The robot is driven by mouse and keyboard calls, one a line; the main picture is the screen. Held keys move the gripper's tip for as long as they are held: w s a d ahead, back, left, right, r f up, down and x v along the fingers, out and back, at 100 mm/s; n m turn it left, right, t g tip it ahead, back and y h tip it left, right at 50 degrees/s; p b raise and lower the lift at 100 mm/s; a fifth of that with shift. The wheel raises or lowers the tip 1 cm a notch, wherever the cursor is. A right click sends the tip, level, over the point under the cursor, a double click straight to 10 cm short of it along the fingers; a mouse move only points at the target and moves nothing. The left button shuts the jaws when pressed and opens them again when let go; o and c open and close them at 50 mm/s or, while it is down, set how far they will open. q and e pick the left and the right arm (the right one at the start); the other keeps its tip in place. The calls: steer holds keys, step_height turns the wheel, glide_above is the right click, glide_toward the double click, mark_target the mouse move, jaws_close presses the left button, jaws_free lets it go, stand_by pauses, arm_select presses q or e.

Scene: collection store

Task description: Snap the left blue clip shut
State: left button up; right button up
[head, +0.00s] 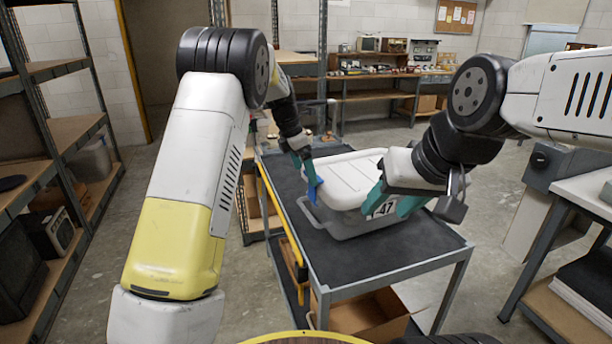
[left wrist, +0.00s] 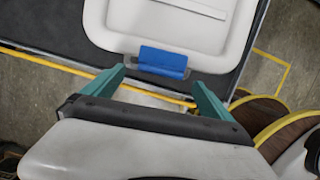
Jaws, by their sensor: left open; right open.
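A grey crate (head: 345,222) with a white lid (head: 340,178) stands on the cart. The left blue clip (head: 314,188) is at the lid's left edge and appears to stick outward, though its exact angle is hard to tell. In the left wrist view the clip (left wrist: 162,61) lies at the lid's rim (left wrist: 110,38), just beyond and between the fingertips. My left gripper (head: 303,163) is open and empty beside the clip; it also shows in the left wrist view (left wrist: 160,82). My right gripper (head: 393,203) is open at the crate's right side, by the "47" label (head: 384,208). Any right clip is hidden.
The dark cart top (head: 375,260) has free room in front of the crate. A yellow rail (head: 281,222) runs along its left side. Shelves (head: 60,150) stand at the left and a table (head: 590,190) at the right. A cardboard box (head: 365,312) sits below.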

arm_select(q)
steer(key=shift+v, duration=2.2)
steer(key=s+a+r+m+t, duration=0.1)
steer(key=s+a+r+m, duration=0.45)
steer(key=s, duration=0.35)
steer(key=s+a+r+m+t, duration=0.1)
steer(key=s+a+r+m, duration=0.4)
steer(key=s, duration=0.3)
steer(key=s+a+f+m+t, duration=0.1)
steer(key=s+m, duration=0.5)
steer(key=s, duration=0.4)
steer(key=s+a+f+m+t+y, duration=0.1)
steer(key=s+m, duration=0.5)
steer(key=s, duration=0.4)
steer(key=shift+a+f+m+t, duration=0.2)
steer(key=shift+a+m+t, duration=0.15)
steer(key=shift+a+t, duration=0.05)
